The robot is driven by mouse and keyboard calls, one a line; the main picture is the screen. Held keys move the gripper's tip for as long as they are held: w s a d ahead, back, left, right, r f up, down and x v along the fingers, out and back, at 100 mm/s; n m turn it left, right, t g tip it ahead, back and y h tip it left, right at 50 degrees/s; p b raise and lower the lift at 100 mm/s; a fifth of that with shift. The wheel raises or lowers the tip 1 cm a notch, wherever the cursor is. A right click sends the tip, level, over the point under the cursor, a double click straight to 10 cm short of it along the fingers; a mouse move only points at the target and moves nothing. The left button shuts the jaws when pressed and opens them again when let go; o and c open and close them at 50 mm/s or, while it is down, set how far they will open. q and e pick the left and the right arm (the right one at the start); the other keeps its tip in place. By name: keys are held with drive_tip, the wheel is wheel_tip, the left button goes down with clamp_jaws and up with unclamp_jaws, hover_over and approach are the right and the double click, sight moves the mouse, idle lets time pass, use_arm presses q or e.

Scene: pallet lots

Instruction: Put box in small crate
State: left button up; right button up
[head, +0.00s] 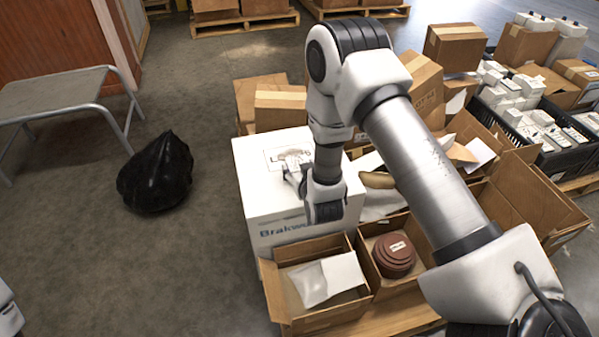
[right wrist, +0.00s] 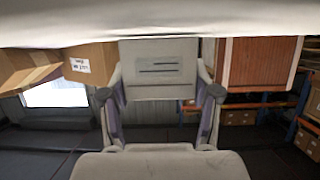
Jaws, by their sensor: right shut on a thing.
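My right gripper (head: 292,176) is over the top of a large white carton (head: 275,230) in the head view. In the right wrist view its fingers (right wrist: 162,100) stand on either side of a pale grey box (right wrist: 158,68) with dark lines on its face, and they are shut on it. In the head view this box is too small and covered to make out clearly. A low black crate (head: 546,165) with pale packs in it stands at the right. Another black crate with similar packs is behind it. My left gripper is not seen.
Open cardboard boxes stand in front of the white carton, one holding a white packet (head: 325,280), one brown discs (head: 394,256). Closed cartons (head: 455,47) stand behind. A black bag (head: 156,172) and a grey metal table (head: 55,93) are left, with bare floor around.

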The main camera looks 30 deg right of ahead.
drive_tip(key=o, duration=1.3)
drive_tip(key=shift+f, duration=0.15)
drive_tip(key=shift+o, duration=0.2)
